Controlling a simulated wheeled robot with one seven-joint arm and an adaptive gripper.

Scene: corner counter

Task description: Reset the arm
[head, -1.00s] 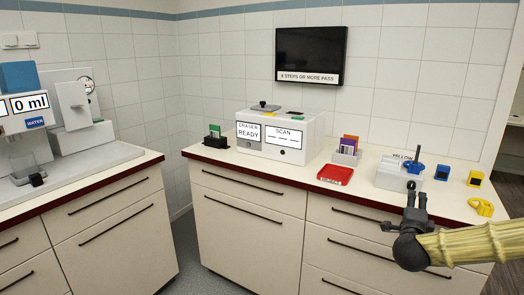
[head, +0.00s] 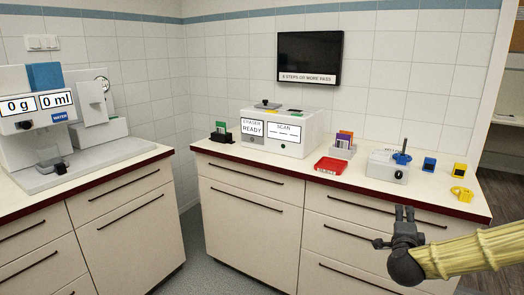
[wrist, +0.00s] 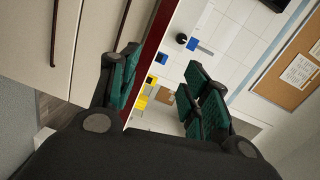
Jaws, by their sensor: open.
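My gripper (head: 404,213) is open and empty at the right of the head view, in front of the drawers and below the counter's front edge. In the wrist view, its two green-padded fingers (wrist: 160,90) stand apart with nothing between them. My arm comes in from the lower right of the head view.
The right counter (head: 300,176) holds a white eraser and scan machine (head: 282,132), a red tray (head: 332,165), a card holder (head: 342,152), a grey block with a blue-handled item (head: 388,167), and blue and yellow pieces. A water dispenser (head: 40,120) stands left. Floor shows between counters.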

